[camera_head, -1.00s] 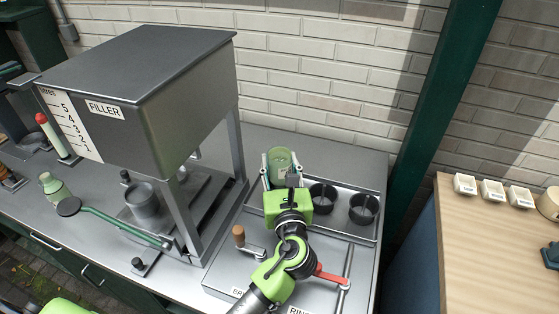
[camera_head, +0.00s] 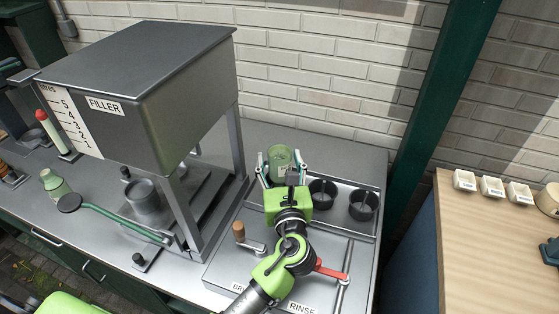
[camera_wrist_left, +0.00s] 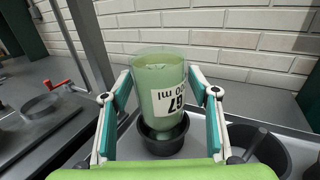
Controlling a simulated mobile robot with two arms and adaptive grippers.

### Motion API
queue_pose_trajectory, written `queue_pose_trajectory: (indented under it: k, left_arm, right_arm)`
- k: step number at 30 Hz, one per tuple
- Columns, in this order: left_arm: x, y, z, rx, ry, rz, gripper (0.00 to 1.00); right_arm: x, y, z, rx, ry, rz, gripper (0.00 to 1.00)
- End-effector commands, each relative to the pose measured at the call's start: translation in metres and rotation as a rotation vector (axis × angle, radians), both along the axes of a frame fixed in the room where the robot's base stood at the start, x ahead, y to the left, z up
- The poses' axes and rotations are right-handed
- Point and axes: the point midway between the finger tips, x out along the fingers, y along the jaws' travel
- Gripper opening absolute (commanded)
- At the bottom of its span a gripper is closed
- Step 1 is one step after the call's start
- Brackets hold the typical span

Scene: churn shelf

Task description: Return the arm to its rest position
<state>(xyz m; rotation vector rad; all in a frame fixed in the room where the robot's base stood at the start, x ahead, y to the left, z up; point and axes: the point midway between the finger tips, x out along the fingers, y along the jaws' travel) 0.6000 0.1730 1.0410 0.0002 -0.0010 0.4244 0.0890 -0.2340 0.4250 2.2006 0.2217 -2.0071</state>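My left gripper (camera_head: 283,172) is open, with its fingers on either side of a green bottle (camera_head: 279,158). In the left wrist view the gripper (camera_wrist_left: 161,85) shows thin gaps between its fingertips and the bottle (camera_wrist_left: 158,75). The bottle is upside down, its narrow end in a black cup (camera_wrist_left: 163,139) and its label, with "67" on it, inverted. My left arm reaches in from the bottom of the head view, over the rinse unit. My right gripper is not in view.
The filler (camera_head: 190,105) stands left. A crank with a wooden knob (camera_head: 239,231) and a red lever (camera_head: 332,272) flank my arm. A wooden table (camera_head: 490,240) is at the right.

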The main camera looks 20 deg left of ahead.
Motion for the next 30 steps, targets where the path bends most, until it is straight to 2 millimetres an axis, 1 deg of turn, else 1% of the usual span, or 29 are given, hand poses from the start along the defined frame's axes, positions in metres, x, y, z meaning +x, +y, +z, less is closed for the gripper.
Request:
queue_pose_trajectory:
  k: [7, 9, 17, 18, 19, 30]
  left_arm:
    - [-0.0001, 0.0, -0.0003, 0.0, 0.001, 0.0, 0.59]
    - [-0.0001, 0.0001, -0.001, 0.0, 0.002, 0.0, 0.49]
    - [-0.0001, 0.0, -0.0005, 0.0, 0.001, 0.0, 0.49]
    - [-0.0001, 0.0, -0.0004, 0.0, 0.001, 0.0, 0.59]
    - [-0.0001, 0.0, -0.0004, 0.0, 0.001, 0.0, 0.62]
    - [-0.0014, -0.0006, 0.0007, 0.0, 0.001, 0.0, 0.62]
  right_arm:
    - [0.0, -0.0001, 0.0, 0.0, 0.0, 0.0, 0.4]
    - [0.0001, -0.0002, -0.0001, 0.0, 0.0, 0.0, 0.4]
    - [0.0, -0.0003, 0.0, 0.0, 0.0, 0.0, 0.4]
    - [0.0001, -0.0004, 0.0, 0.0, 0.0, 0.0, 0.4]
    - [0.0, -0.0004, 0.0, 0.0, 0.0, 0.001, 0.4]
    - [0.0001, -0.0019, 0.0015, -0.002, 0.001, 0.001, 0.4]
